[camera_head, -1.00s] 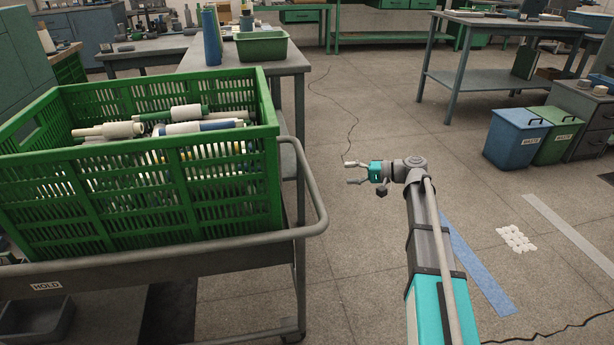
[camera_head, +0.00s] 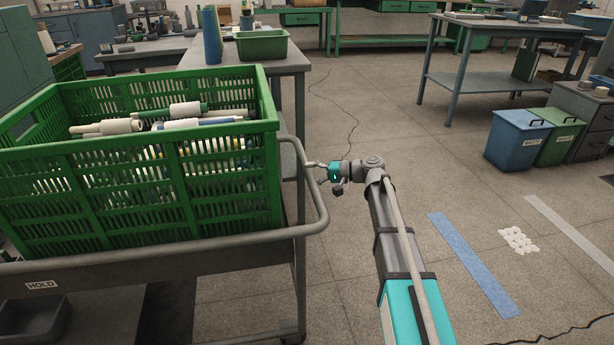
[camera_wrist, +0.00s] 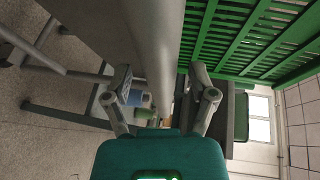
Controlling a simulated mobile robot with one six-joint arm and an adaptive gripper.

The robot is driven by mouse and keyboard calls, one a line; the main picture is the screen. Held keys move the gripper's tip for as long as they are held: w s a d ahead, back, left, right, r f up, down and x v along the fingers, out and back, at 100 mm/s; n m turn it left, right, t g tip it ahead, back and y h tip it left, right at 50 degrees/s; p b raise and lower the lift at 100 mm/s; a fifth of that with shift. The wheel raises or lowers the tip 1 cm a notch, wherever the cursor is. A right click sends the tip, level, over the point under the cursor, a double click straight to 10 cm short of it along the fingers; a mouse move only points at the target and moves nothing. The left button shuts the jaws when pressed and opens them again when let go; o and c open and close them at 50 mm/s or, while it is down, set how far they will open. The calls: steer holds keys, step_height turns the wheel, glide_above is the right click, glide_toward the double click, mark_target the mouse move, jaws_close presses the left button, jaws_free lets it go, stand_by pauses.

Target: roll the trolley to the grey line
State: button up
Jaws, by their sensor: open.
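The grey trolley (camera_head: 160,260) stands at the left with a HOLD label on its side. Its tubular handle (camera_head: 317,205) bends out at the right end. My gripper (camera_head: 314,172) is open at the handle's far side. In the wrist view the handle bar (camera_wrist: 155,55) runs between the spread fingers of my gripper (camera_wrist: 160,90); contact cannot be told. A pale grey line (camera_head: 570,234) lies on the floor at the right, beyond a blue strip (camera_head: 473,262).
White floor markings (camera_head: 518,240) lie between the two strips. A blue waste bin (camera_head: 515,140) and a green bin (camera_head: 560,138) stand at the right. A workbench (camera_head: 290,62) stands close behind the trolley. The floor between trolley and strips is clear apart from my arm.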

steer(key=shift+w+a+f, duration=0.1)
steer(key=shift+a+f, duration=0.05)
steer(key=shift+a, duration=0.5)
jaws_close()
